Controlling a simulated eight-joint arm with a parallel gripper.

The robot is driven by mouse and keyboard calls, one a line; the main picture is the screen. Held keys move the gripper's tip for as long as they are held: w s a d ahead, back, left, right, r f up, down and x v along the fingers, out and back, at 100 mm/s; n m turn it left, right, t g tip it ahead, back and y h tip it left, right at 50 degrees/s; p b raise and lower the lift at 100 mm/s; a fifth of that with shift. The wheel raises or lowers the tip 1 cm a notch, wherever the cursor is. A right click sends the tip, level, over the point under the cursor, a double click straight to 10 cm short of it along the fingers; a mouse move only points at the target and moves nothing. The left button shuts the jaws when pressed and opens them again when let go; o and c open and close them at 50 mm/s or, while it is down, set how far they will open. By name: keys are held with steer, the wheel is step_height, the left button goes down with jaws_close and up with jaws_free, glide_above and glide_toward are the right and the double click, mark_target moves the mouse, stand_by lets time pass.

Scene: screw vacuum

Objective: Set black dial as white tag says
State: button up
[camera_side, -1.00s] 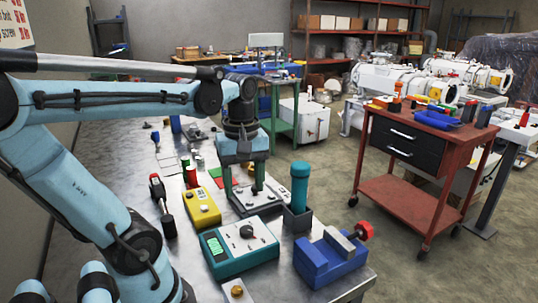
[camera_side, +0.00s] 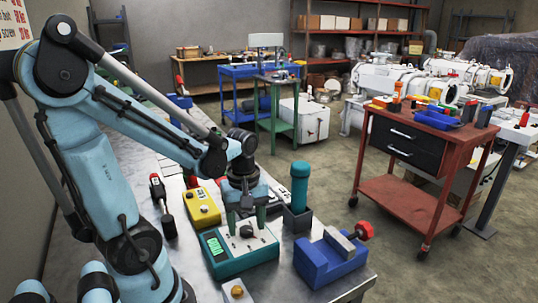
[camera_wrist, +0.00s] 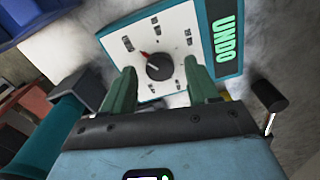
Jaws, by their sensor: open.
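The black dial (camera_side: 246,231) sits on the white face of a teal box (camera_side: 238,265) on the bench. In the wrist view the black dial (camera_wrist: 159,67) has a pale line and a red pointer at its upper left. Several small labels ring it, too small to read. The box's green display (camera_wrist: 226,38) reads "UNDO". My gripper (camera_side: 247,216) is over the box, its green fingers pointing down. In the wrist view my gripper (camera_wrist: 158,80) is open, one finger on each side of the dial, with gaps between. I cannot make out a separate white tag.
A yellow box (camera_side: 203,207) stands left of the teal box. A blue vise (camera_side: 325,262) with a red knob is at the right, and a teal cylinder (camera_side: 299,187) stands behind. A brass-coloured button (camera_side: 237,291) is in front. A red cart (camera_side: 420,165) stands apart.

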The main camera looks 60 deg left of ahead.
steer(key=shift+f, duration=0.35)
steer(key=shift+c, duration=0.3)
steer(key=c, duration=1)
steer(key=shift+m, duration=0.3)
